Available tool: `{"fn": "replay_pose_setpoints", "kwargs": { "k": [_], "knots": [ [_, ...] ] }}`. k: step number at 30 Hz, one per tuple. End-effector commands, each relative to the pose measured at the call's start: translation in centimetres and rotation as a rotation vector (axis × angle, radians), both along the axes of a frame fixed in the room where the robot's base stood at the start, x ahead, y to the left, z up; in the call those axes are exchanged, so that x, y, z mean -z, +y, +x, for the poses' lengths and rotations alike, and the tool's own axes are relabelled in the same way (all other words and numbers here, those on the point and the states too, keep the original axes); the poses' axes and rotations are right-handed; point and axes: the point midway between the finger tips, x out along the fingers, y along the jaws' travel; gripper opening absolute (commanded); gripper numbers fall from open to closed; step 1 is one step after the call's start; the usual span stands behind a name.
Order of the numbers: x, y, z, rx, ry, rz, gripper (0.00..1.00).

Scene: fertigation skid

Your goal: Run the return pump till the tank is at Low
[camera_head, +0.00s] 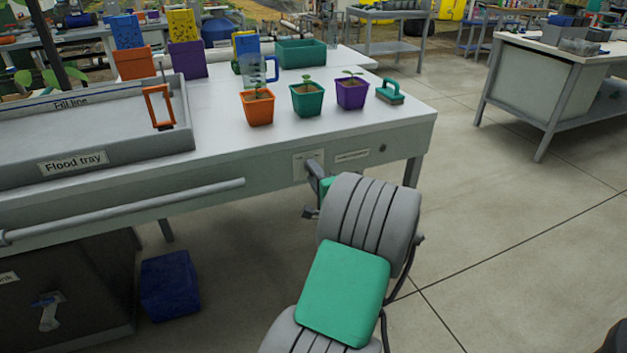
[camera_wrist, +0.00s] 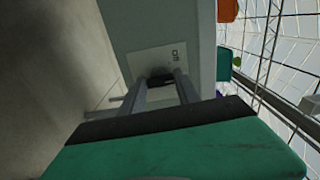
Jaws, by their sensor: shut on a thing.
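My gripper (camera_head: 314,180) reaches the front apron of the flood-tray bench, at a pale switch plate (camera_head: 300,168). In the wrist view the two fingers (camera_wrist: 160,88) are shut on a small dark switch (camera_wrist: 160,77) on that plate (camera_wrist: 142,62). No water level or Low mark shows.
An orange frame (camera_head: 148,105) is on the tray's rim. Orange (camera_head: 258,110), green (camera_head: 307,101) and purple (camera_head: 351,95) seedling pots and a green brush (camera_head: 390,93) stand on the bench. A blue crate (camera_head: 170,285) is on the floor beside the tank.

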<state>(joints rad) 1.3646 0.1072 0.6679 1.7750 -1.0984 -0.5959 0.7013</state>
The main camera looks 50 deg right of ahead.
Motion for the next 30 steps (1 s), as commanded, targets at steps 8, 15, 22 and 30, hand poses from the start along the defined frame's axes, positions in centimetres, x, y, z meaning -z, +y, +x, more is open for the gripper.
{"fn": "replay_pose_setpoints", "kwargs": {
  "k": [8,15,22,30],
  "knots": [
    [0.55,0.01,0.00,0.000,0.132,-0.226,0.00],
    [0.65,-0.03,-0.02,0.000,0.243,-0.411,0.00],
    [0.58,-0.06,-0.04,0.000,0.324,-0.547,0.00],
    [0.44,-0.06,-0.03,-0.001,0.377,-0.634,0.00]
  ]
}}
